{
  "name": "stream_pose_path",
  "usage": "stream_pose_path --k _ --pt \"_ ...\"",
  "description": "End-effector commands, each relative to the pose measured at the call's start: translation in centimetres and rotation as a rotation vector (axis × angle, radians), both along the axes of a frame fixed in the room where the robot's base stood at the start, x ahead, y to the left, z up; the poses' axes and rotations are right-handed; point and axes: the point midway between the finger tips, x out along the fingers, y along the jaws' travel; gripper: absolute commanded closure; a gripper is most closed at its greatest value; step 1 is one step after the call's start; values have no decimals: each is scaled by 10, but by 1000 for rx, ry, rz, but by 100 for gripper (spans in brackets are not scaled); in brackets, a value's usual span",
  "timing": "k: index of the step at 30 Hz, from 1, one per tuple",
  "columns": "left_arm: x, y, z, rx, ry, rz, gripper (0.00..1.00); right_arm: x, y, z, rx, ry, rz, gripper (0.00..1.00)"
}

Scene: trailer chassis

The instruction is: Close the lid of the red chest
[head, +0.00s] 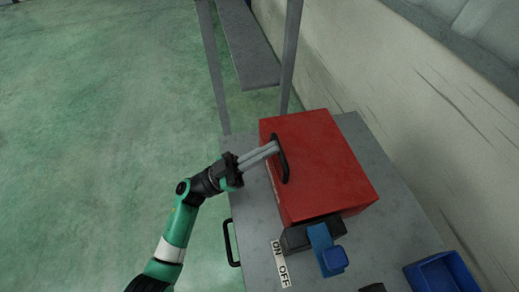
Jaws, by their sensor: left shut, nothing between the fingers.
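The red chest (322,160) sits on a grey bench top. Its broad red top face shows and no open interior is visible; a gap under the lid cannot be made out from here. A black handle (284,160) is at the chest's left side. My left gripper (275,148) comes in from the left with its long grey fingers together and empty. The fingertips are at the upper part of the handle; whether they touch it I cannot tell. My right gripper is not in view.
A black and blue device (321,250) stands just in front of the chest, beside an ON OFF label (281,264). A blue bin (442,274) is at the lower right. Grey posts (290,58) rise behind, and a pale wall runs along the right.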

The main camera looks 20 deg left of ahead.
Motion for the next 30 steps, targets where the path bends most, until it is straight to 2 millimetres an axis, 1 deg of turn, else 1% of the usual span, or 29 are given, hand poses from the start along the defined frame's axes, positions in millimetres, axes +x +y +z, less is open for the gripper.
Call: stream_pose_path --k 5,8,11,15,16,18,21,25,30 --pt "0 0 2 0 1 1 100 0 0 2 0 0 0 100" --pt "0 1 11 1 1 0 100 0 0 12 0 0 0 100" --pt "-1 1 27 0 0 -1 100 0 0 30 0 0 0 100" --pt "-3 3 54 0 2 -3 100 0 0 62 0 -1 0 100" --pt "-8 13 35 0 7 2 100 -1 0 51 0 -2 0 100" --pt "-19 28 22 -1 7 2 100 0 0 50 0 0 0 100" --pt "-32 47 9 -1 4 2 100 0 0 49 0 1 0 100" --pt "-45 64 -4 -1 1 0 100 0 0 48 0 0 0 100" --pt "-52 73 -10 0 1 -3 100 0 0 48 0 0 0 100"
